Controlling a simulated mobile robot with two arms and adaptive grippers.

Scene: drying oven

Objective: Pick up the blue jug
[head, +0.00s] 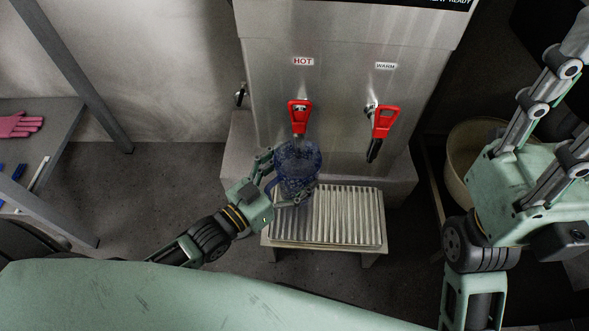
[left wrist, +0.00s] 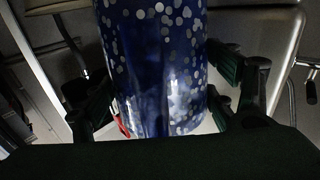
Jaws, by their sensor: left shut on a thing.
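The blue jug (head: 297,165) is a see-through blue vessel with pale dots, upright under the red HOT tap (head: 299,115) in the head view. My left gripper (head: 284,178) is shut on it from the left. In the left wrist view the jug (left wrist: 160,65) fills the middle, with a finger of my left gripper (left wrist: 165,95) on each side. The head view does not clearly show whether the jug touches the drip tray below. My right gripper (head: 540,120) is at the right, away from the jug; its fingertips are cut off by the frame edge.
The steel dispenser (head: 345,75) stands behind the jug, with a second red tap, WARM (head: 382,122), to the right. A ribbed drip tray (head: 345,217) lies below. A beige bin (head: 468,145) stands at the right. A shelf (head: 55,118) with a pink glove (head: 20,124) is at the left.

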